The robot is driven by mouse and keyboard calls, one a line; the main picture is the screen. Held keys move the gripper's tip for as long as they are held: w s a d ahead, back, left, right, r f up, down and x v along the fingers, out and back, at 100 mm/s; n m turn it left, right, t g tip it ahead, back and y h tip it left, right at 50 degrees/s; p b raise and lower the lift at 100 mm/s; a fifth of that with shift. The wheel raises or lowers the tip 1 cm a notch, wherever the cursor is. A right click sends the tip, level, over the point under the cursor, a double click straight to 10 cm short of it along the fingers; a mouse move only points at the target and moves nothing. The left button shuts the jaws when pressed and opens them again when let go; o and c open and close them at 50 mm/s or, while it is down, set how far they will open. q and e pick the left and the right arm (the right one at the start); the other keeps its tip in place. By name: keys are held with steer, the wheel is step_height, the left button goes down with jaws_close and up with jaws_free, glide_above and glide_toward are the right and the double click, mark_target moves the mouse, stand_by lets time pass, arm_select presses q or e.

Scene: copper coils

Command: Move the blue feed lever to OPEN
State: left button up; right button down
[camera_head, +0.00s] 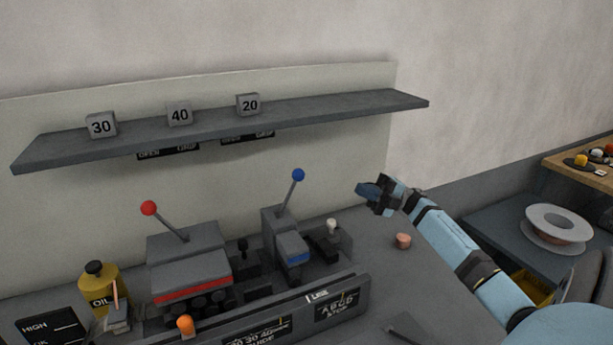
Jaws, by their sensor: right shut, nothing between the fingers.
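The blue feed lever (291,195) has a blue ball knob and a grey rod. It rises from a grey box with a blue stripe (287,240) and leans up to the right. My right gripper (367,190) is shut and empty, to the right of the blue knob and apart from it. Dark plates reading OPEN (149,155) hang under the shelf, partly hidden by its edge. My left gripper is out of view.
A red-knobbed lever (165,221) stands on a wider box at left. A grey shelf (330,107) with blocks 30, 40 and 20 runs above. An oil bottle (100,287) is at lower left. A small copper-coloured piece (403,241) lies below my right gripper.

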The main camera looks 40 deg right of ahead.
mark_target(289, 194)
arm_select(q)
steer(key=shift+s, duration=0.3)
arm_select(e)
steer(key=shift+s+r, duration=0.1)
steer(key=shift+s, duration=0.05)
arm_select(q)
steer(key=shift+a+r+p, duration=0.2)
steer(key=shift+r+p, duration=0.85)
steer(key=shift+p, duration=0.7)
arm_select(e)
steer(key=x, duration=1.4)
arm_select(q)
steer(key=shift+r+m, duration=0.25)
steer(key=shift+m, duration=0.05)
arm_select(e)
steer(key=shift+a, duration=0.1)
